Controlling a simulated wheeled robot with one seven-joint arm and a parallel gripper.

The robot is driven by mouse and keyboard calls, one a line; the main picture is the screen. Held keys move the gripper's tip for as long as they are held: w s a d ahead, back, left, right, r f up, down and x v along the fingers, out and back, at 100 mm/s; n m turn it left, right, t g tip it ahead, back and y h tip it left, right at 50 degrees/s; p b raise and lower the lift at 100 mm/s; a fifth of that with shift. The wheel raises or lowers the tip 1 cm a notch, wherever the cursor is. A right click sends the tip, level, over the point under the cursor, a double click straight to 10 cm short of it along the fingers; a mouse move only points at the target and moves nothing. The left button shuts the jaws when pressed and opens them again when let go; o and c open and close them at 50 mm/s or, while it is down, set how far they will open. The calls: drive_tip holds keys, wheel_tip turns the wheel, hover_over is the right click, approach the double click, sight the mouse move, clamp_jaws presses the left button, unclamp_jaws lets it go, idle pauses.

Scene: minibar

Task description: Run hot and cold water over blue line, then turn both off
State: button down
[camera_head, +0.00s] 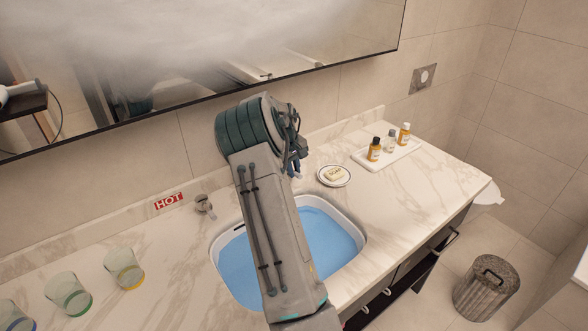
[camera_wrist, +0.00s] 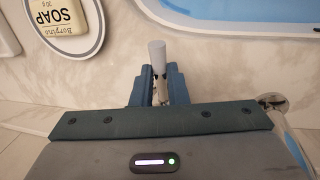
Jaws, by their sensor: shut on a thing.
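The white-rimmed basin (camera_head: 359,237) holds blue water (camera_head: 330,240); my arm covers its middle. A separate blue line cannot be made out. A small metal tap handle (camera_head: 204,205) stands behind the basin's left side, near a red HOT sign (camera_head: 168,201). My gripper (camera_head: 296,168) is behind the basin's right side, close to the soap dish. In the wrist view, my gripper (camera_wrist: 157,85) is shut on a short pale grey cylindrical handle (camera_wrist: 157,55). A chrome part (camera_wrist: 272,102) shows to its right. Whether water runs cannot be seen.
A soap dish (camera_head: 347,181) with soap (camera_head: 334,174) sits just right of my gripper. A tray (camera_head: 367,163) of small bottles stands farther right. Several glasses (camera_head: 68,294) stand at the left. A fogged mirror (camera_head: 330,30) hangs behind. A bin (camera_head: 486,288) stands on the floor.

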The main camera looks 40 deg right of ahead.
drive_tip(key=c, duration=1.4)
unclamp_jaws()
drive_tip(key=shift+c, duration=0.2)
wheel_tip(320, 180, up, 8)
drive_tip(key=a, duration=0.1)
drive_tip(key=shift+a+f+b, duration=0.25)
drive_tip(key=shift+a+b, duration=0.05)
drive_tip(key=shift+b, duration=0.15)
